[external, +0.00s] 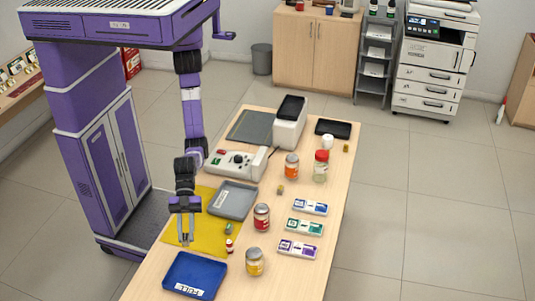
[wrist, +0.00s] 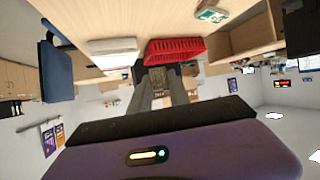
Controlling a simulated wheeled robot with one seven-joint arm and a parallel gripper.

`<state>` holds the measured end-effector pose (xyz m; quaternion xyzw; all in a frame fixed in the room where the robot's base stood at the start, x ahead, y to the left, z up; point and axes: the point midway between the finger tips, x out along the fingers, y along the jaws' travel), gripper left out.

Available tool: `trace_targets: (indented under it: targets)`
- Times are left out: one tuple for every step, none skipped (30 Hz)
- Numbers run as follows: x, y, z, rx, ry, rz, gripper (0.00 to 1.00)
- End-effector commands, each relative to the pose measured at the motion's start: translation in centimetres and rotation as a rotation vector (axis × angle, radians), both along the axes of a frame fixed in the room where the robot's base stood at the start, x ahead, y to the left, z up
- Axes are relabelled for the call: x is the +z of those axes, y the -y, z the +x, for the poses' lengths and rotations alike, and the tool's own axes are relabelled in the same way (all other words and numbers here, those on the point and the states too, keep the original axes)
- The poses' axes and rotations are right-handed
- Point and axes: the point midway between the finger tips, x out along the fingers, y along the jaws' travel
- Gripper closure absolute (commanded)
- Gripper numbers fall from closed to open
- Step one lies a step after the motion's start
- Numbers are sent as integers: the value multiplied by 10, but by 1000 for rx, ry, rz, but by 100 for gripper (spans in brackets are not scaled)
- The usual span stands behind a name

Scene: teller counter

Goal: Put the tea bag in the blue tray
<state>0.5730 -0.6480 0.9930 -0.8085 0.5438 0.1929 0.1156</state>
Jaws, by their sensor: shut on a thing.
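The blue tray (external: 209,266) lies at the near end of the counter, with a white label on its front part. My gripper (external: 186,242) points down over the yellow mat (external: 207,242), behind the tray and a little to its left. In the wrist view, my gripper (wrist: 162,94) is shut on a small, dark, patterned flat thing, which looks like the tea bag (wrist: 161,80). The fingers hide part of it. I cannot make out the tea bag in the external view.
A red-lidded jar (external: 262,217), an orange jar (external: 254,262) and a small red-and-white bottle (external: 229,246) stand right of my gripper. Labelled boxes (external: 298,249) line the right side. The wrist view also shows a red basket (wrist: 176,47).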

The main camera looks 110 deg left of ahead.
Motion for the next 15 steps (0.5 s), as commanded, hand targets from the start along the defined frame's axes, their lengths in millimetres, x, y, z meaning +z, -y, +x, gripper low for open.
trace_targets:
  targets:
    - [-8,-2,0,7,-3,3,100]
    - [-11,-3,0,12,-3,3,100]
    - [-15,-4,1,18,-4,2,100]
    - [-18,-4,1,23,-4,1,100]
    - [-22,-5,1,24,-6,1,100]
    - [-28,-4,1,26,-7,2,100]
    - [-34,-5,1,27,-9,3,100]
    - [-42,-5,1,27,-9,3,100]
    - [-52,-5,0,25,-9,5,100]
    - [-59,-5,0,25,-9,4,100]
    - [-66,-5,0,25,-9,4,100]
    - [-76,-5,0,25,-9,5,100]
    - [-83,-5,0,25,-9,4,100]
    - [-91,-5,0,25,-9,4,100]
    - [-100,-5,0,25,-8,4,100]
